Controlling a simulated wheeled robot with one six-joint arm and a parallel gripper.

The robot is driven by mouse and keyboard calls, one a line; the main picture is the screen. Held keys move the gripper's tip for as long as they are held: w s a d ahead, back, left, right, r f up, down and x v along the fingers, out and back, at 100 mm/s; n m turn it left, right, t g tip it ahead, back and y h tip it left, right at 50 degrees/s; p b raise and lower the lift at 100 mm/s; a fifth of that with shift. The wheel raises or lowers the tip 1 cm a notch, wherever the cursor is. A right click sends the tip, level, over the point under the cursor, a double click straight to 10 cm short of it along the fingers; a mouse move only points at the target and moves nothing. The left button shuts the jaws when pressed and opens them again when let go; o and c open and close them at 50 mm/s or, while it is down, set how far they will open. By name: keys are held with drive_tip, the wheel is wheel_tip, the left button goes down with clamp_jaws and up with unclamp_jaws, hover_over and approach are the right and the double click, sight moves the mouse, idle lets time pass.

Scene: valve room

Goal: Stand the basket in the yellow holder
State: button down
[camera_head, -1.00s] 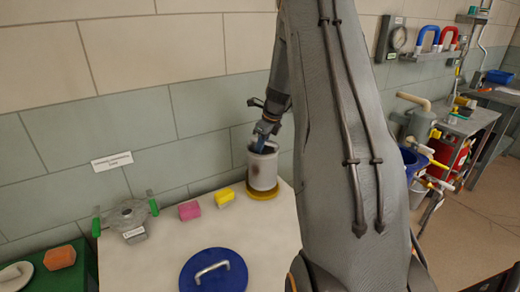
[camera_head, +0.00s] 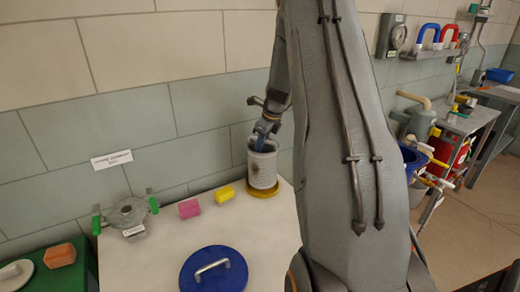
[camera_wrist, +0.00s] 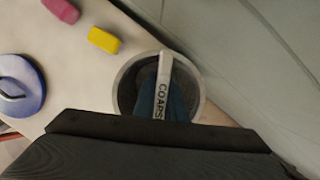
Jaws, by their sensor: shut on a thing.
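The basket (camera_head: 262,170) is a pale grey cylinder with a ribbed side and a dark patch. It stands about upright at the yellow holder (camera_head: 262,193), a low round piece on the bench. Its lower end meets the holder in the head view; whether it is fully seated cannot be told. My gripper (camera_head: 264,136) reaches into the basket's open top from above, with blue fingers. The wrist view shows the round basket rim (camera_wrist: 122,84) and a pale crossbar handle (camera_wrist: 163,72) with dark lettering, between my fingers. The holder is hidden in the wrist view.
The bench top (camera_head: 165,235) bears a pink block (camera_head: 189,208), a yellow block (camera_head: 225,194), a blue lid with a handle (camera_head: 213,270) and a grey fitting with green knobs (camera_head: 128,216). The tiled wall stands close behind the basket. A green mat (camera_head: 62,275) lies at left.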

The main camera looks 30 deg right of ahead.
drive_tip(key=shift+f, duration=1.3)
idle(1.1)
idle(0.3)
drive_tip(key=c, duration=1.3)
unclamp_jaws()
drive_tip(key=shift+c, duration=0.2)
drive_tip(key=shift+r+p, duration=2.35)
drive_tip(key=shift+r, duration=1.15)
drive_tip(key=shift+r, duration=0.1)
